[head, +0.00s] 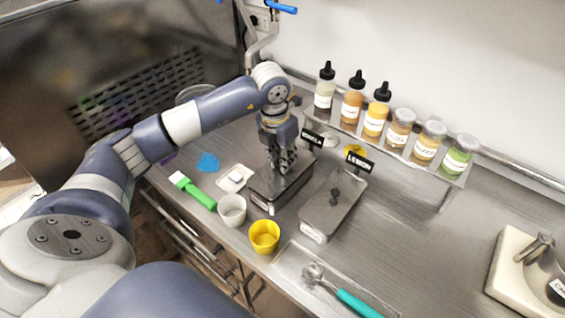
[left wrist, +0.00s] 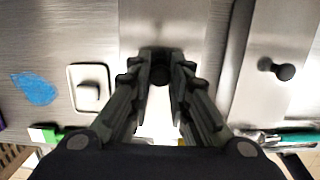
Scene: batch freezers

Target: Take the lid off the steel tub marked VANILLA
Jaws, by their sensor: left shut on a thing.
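My left gripper (head: 283,165) points down over the left tub (head: 262,205). It is shut on the dark knob (left wrist: 160,72) of that tub's steel lid (left wrist: 150,25). The gripper covers most of this lid in the head view, and I cannot tell whether the lid is raised. The right tub (head: 318,232) has its lid on, its dark knob (head: 335,194) free; the knob also shows in the left wrist view (left wrist: 285,71). My right gripper is out of view.
A white cup (head: 232,210), a yellow cup (head: 264,237), a green-handled brush (head: 196,193) and a small white dish (head: 235,179) lie near the front edge. A scoop (head: 335,292) lies in a tray at the front. Bottles and jars line a back shelf (head: 400,150).

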